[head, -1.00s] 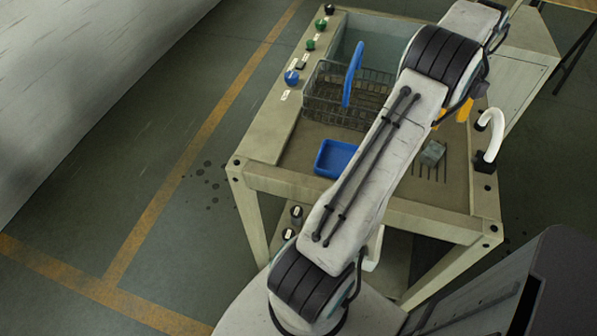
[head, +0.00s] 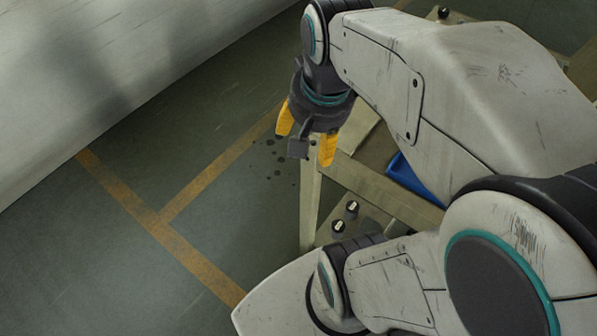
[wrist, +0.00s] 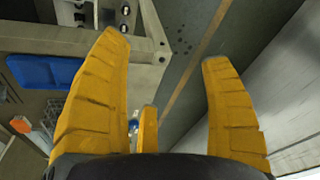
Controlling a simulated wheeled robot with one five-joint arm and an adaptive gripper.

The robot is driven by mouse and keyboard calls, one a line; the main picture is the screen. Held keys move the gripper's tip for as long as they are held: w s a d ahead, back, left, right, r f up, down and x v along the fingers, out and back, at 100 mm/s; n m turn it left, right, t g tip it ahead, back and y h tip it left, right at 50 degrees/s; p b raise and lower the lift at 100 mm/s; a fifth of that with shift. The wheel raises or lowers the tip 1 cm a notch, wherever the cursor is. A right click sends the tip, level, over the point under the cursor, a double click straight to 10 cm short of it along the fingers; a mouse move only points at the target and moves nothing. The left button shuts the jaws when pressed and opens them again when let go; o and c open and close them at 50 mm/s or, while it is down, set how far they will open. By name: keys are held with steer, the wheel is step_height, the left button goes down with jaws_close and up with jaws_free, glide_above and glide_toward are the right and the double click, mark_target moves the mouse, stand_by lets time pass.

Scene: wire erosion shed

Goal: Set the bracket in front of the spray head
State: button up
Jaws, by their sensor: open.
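My gripper (head: 305,147) is open, with its yellow fingers apart, over the near left corner of the wash table (head: 385,187). In the wrist view the gap between the fingers (wrist: 165,50) is empty, with the table corner and floor beyond. Neither the bracket nor the spray head can be made out now; my arm covers most of the table top in the head view. Earlier, a small grey-green block that may be the bracket lay on the grooved right part of the table, near a white curved spout that may be the spray head.
A blue tray (head: 412,180) shows partly beside my arm; it also shows in the wrist view (wrist: 42,72). Dark knobs (head: 352,209) sit low by the table's front. A large pale surface (head: 110,75) lies to the left, with open floor (head: 110,235) between.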

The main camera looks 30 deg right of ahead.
steer(key=s+a+f+n, duration=0.2)
steer(key=s+a+n, duration=0.2)
steer(key=n, duration=0.3)
steer(key=shift+s+a+f+n+t+y, duration=0.3)
steer(key=shift+s+a+f+y, duration=0.1)
steer(key=shift+a, duration=0.45)
steer(key=shift+d, duration=0.1)
